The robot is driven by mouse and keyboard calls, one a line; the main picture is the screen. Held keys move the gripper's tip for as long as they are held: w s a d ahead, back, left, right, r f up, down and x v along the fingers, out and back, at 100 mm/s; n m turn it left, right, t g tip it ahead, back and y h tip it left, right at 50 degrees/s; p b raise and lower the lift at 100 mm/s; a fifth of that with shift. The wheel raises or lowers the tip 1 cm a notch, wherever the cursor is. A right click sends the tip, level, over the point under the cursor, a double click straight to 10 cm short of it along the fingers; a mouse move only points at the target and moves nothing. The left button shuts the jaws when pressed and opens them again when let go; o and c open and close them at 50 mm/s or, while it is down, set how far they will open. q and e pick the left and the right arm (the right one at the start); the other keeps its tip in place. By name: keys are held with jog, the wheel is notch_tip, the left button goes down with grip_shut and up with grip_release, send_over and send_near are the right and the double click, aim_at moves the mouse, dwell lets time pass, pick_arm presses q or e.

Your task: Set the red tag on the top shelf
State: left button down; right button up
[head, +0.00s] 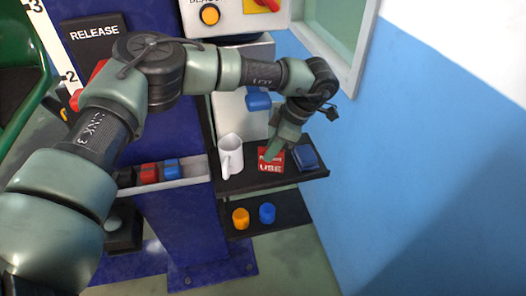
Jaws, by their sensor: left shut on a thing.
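The red tag (271,166) has white lettering, of which "USE" can be read. My left gripper (272,150) points down and is shut on the tag's upper part, partly covering it. The tag shows over the dark top shelf (245,186), between a white mug and a blue block; I cannot tell whether it touches the shelf. My right gripper is not in view.
The white mug (230,156) stands left of the tag and the blue block (305,157) close on its right. An orange cylinder (241,218) and a blue cylinder (267,213) stand on the lower shelf (290,213). A blue wall (420,150) bounds the right.

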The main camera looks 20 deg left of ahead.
aim_at(263, 170)
pick_arm(q)
jog(key=shift+s+a+f+p, duration=0.1)
jog(key=shift+a+f+p, duration=0.05)
jog(key=shift+a+f, duration=0.3)
jog(key=shift+s+a+f+p, duration=0.15)
jog(key=shift+a+f, duration=0.1)
jog(key=shift+a, duration=0.3)
jog(key=shift+a+f, duration=0.2)
jog(key=shift+f, duration=0.05)
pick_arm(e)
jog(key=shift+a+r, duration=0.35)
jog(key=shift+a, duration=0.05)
pick_arm(q)
jog(key=shift+d+f, duration=0.1)
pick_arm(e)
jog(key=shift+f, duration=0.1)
pick_arm(q)
jog(key=c, duration=1.8)
grip_release()
jog(key=shift+f, duration=0.1)
jog(key=o, duration=0.4)
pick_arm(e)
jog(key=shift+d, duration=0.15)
